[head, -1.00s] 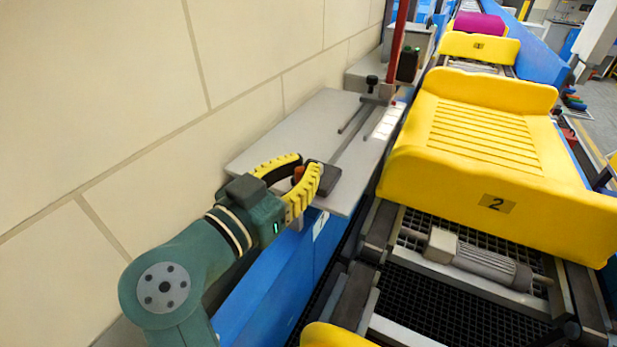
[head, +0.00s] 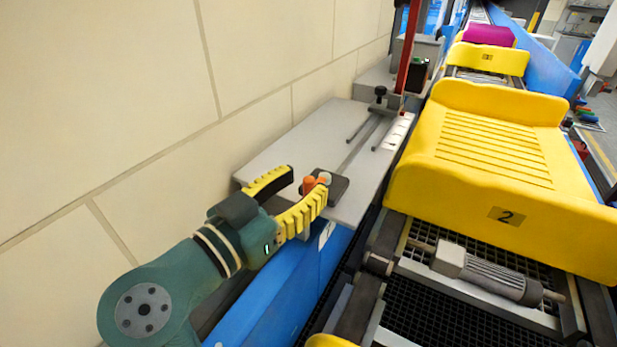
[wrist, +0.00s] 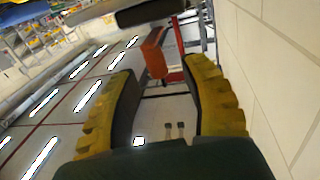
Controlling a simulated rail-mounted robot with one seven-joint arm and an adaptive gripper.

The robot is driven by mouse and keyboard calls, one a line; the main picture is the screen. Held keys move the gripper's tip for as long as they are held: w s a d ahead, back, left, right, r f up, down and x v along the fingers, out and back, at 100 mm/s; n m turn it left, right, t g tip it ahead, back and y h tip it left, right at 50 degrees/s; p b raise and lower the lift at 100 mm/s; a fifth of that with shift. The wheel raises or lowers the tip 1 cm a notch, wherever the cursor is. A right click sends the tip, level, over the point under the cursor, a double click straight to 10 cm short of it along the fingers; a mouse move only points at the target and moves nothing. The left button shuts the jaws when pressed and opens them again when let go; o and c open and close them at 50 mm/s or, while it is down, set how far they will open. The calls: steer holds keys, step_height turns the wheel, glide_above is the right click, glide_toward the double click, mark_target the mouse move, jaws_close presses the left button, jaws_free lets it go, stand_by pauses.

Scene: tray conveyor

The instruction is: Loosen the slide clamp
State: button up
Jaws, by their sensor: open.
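The slide clamp appears to be the dark flat block (head: 338,187) with an orange lever (head: 309,184) on the near end of the grey plate. A small pale round end shows beside the lever. My gripper (head: 307,182), with yellow ribbed fingers, is open at this near end. In the wrist view the orange lever (wrist: 153,52) stands between the tips of my open gripper (wrist: 158,70), with visible gaps on both sides. A dark bar (wrist: 150,13), likely the block, crosses above it. I cannot tell whether the clamp is tight or loose.
The grey plate (head: 290,150) carries a long slot and, at its far end, a black knob (head: 380,92) by a red post (head: 408,50). A tiled wall (head: 110,100) runs close on the left. A yellow tray (head: 470,185) marked 2 stands on the conveyor at right.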

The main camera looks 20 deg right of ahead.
steer(key=v, duration=1)
steer(key=shift+r, duration=0.1)
steer(key=s+d+f+t+y, duration=0.1)
steer(key=d+f+y, duration=0.15)
steer(key=d, duration=0.45)
steer(key=s+d+f+t+y, duration=0.1)
steer(key=d+f, duration=0.2)
steer(key=d, duration=0.4)
steer(key=s+a+r+n+t+y, duration=0.4)
steer(key=a+r+n+t+y, duration=0.7)
steer(key=r+n+y, duration=0.1)
step_height(320, 180, up, 36)
steer(key=p, duration=3.6)
steer(key=shift+w, duration=0.25)
